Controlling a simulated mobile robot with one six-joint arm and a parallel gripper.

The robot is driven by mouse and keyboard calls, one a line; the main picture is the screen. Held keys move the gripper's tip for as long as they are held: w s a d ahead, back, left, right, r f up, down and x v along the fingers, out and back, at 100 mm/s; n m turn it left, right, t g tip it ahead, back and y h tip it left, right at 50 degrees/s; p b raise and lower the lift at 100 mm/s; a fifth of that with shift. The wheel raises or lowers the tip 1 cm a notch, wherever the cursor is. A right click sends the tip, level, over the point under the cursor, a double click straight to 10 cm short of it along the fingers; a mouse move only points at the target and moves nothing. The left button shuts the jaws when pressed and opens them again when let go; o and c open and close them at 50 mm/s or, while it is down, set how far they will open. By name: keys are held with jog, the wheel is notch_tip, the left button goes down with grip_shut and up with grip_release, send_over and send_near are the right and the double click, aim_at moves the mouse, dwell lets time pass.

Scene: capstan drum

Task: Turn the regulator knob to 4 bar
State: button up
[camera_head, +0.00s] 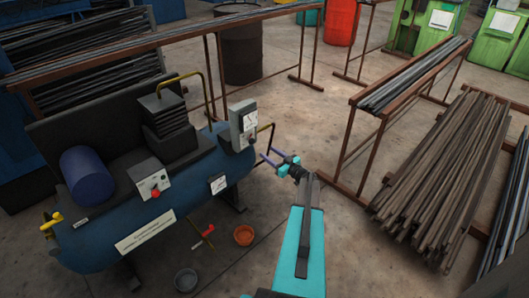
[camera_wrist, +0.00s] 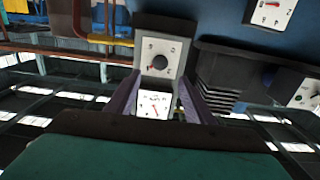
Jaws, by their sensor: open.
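The grey regulator box (camera_head: 236,122) stands on the right end of the blue compressor tank (camera_head: 215,165). The regulator knob (camera_wrist: 159,62) is dark and round, on a white dial plate with numbers around it; I cannot read its setting. A white gauge (camera_wrist: 154,104) with a red needle shows between my fingers in the wrist view; its reading is too small to tell. My gripper (camera_head: 267,154) is open, with purple fingers, to the right of the box and apart from it. In the wrist view the fingertips (camera_wrist: 161,77) frame the gauge, and the knob lies just beyond them.
A control panel with a red knob (camera_head: 155,193) and another gauge (camera_head: 218,184) are on the compressor. An orange bowl (camera_head: 244,235) and grey bowl (camera_head: 186,280) lie on the floor. A bar rack (camera_head: 345,150) stands right of my arm.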

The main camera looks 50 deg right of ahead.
jog(key=shift+s+a, duration=0.1)
jog(key=shift+s, duration=1.6)
